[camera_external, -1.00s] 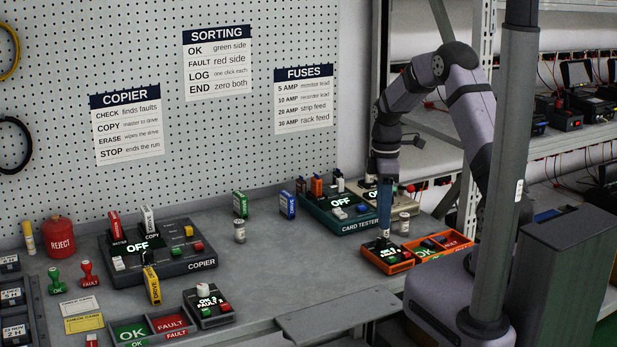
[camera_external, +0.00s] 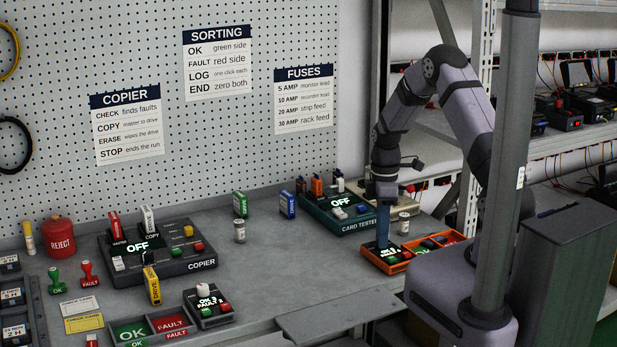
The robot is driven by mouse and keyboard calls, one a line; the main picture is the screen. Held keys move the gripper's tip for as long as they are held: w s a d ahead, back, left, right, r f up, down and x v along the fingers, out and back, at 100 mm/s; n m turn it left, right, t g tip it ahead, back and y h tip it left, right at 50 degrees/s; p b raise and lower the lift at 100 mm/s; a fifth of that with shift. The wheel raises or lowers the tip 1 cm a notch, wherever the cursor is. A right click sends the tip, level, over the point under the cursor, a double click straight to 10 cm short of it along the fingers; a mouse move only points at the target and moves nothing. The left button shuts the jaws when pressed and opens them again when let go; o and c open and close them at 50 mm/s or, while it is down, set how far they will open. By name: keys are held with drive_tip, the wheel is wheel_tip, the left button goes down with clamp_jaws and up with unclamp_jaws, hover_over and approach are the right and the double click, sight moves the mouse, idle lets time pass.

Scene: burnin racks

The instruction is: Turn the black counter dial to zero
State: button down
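The black counter (camera_external: 209,307) stands at the front of the bench, left of the middle. Its lit display seems to read OK 3 and FAULT 2, and a pale dial (camera_external: 203,289) sits on top. It has a green and a red button. My gripper (camera_external: 383,243) is far from it, at the right end of the bench, pointing straight down with its blue fingers over an orange counter (camera_external: 402,267). The fingertips are at or very near that counter's top and hide its dial. I cannot tell whether they grip it.
An orange sorting tray (camera_external: 459,236) adjoins the orange counter. The card tester (camera_external: 345,227) stands behind it. The copier (camera_external: 176,267) and a green and red tray (camera_external: 115,336) stand near the black counter. The bench between the two counters is clear.

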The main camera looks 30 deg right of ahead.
drive_tip(key=shift+m, duration=0.3)
drive_tip(key=m, duration=0.5)
drive_tip(key=shift+b, duration=0.3)
drive_tip(key=shift+m+t, duration=0.3)
drive_tip(key=shift+m, duration=2.1)
drive_tip(key=c, duration=1.5)
unclamp_jaws()
drive_tip(key=shift+s, duration=0.1)
drive_tip(key=shift+c, duration=0.2)
drive_tip(key=shift+d+r+b, duration=0.15)
drive_tip(key=shift+r+b, duration=0.5)
drive_tip(key=shift+r, duration=1.2)
drive_tip(key=shift+d+r+b, duration=0.1)
drive_tip(key=shift+r+b, duration=0.5)
drive_tip(key=shift+r, duration=1.25)
